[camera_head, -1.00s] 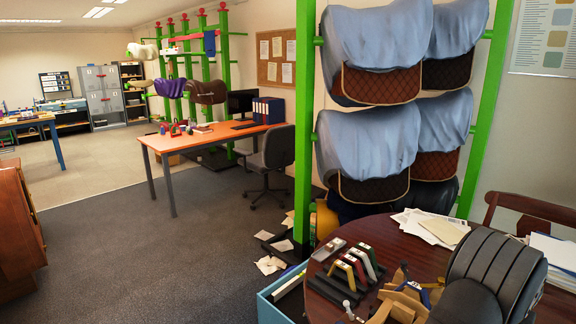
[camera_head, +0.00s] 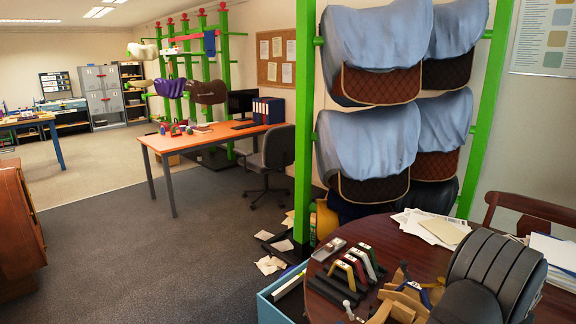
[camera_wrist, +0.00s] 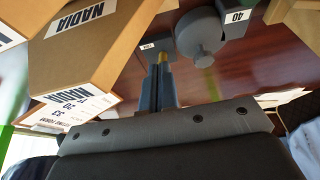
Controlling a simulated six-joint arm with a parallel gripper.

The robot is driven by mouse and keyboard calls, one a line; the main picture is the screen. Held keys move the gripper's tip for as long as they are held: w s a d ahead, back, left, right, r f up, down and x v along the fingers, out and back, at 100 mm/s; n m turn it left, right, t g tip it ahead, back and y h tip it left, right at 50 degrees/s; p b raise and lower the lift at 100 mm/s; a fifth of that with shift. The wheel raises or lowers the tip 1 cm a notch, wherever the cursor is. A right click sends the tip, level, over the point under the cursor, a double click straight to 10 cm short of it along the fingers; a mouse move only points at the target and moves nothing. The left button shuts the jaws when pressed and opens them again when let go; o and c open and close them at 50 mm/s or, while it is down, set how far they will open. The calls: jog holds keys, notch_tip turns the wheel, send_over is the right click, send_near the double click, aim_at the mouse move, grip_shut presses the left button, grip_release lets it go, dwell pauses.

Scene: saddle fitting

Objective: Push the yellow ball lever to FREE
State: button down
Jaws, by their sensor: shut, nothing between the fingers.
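In the wrist view my gripper (camera_wrist: 157,82) is shut, its dark fingers together and pointing up the picture from the wide grey palm. A small yellow piece (camera_wrist: 162,56), which looks like the ball of the lever, shows right at the fingertips. I cannot tell whether they touch. A small white label (camera_wrist: 148,45) lies just beside it, too small to read. A grey round part (camera_wrist: 200,33) stands to the right, with a plate marked 40 (camera_wrist: 237,17). The lever's arm and the FREE mark cannot be made out. In the head view I cannot make out the lever or the fingertips.
Cardboard boxes marked NADIA (camera_wrist: 95,45) crowd the left of the wrist view. The head view shows the round dark table (camera_head: 385,229) with coloured angled pieces (camera_head: 357,264), wooden parts (camera_head: 402,303) and papers (camera_head: 428,226). A green saddle rack (camera_head: 304,130) stands behind.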

jog(key=shift+f, duration=0.55)
jog(key=shift+r, duration=0.3)
jog(key=shift+w+d, duration=0.1)
dwell(0.5)
jog(key=shift+w+d, duration=0.25)
jog(key=shift+w+d+f, duration=0.25)
jog(key=shift+w+d, duration=0.05)
jog(key=shift+w, duration=0.05)
jog(key=shift+w+d+f, duration=0.1)
jog(key=shift+w+d, duration=0.65)
jog(key=shift+d, duration=0.05)
jog(key=shift+s+a+r, duration=0.35)
jog(key=shift+s, duration=0.05)
